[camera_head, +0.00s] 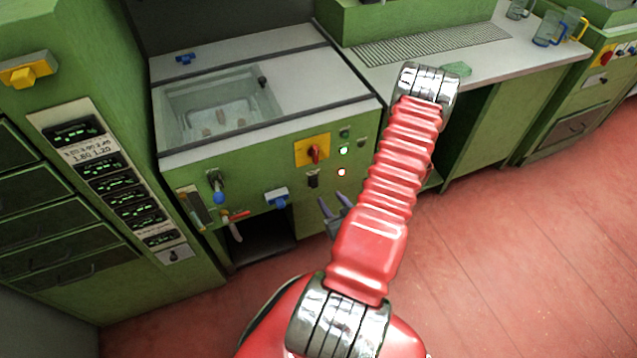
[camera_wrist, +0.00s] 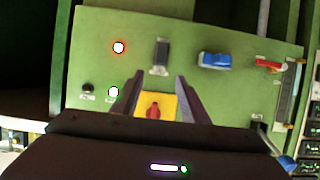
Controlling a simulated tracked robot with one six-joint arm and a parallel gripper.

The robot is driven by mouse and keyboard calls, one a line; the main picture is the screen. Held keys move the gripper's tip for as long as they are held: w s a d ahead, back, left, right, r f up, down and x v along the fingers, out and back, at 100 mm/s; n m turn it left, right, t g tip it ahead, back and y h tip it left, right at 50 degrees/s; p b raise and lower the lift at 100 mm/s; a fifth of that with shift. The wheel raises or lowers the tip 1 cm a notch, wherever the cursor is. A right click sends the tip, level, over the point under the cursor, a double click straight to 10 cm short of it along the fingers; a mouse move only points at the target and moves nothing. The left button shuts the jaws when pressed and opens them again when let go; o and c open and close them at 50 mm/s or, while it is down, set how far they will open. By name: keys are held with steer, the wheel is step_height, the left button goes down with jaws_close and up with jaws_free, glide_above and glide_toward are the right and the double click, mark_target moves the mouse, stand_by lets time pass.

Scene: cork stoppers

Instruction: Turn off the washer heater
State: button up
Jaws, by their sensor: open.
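The green washer's front panel (camera_head: 262,182) carries a red rotary knob (camera_head: 315,153) on a yellow plate (camera_head: 302,146), with a black switch (camera_head: 313,178) below it. A lit red lamp (camera_head: 341,172) and a lit whitish-green lamp (camera_head: 344,150) sit to their right. My gripper (camera_head: 331,198) is open and empty in front of the panel, below the black switch. In the wrist view, where the panel appears upside down, the red knob (camera_wrist: 153,111) shows between the fingers of my gripper (camera_wrist: 158,80); the black switch (camera_wrist: 161,56) lies beyond the fingertips. I cannot tell which control is the heater's.
A blue-and-white switch (camera_head: 277,198), a red-handled valve (camera_head: 235,215) and a blue-tipped tap (camera_head: 217,190) are left of my gripper. The washer's basin (camera_head: 220,108) holds water and a few small corks. A worktop (camera_head: 440,60) adjoins on the right; red floor is open at right.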

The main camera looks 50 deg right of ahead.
mark_target(315, 180)
steer(key=x, duration=1.2)
steer(key=shift+w+f, duration=0.1)
steer(key=shift+w, duration=0.1)
steer(key=shift+c, duration=0.6)
jaws_close()
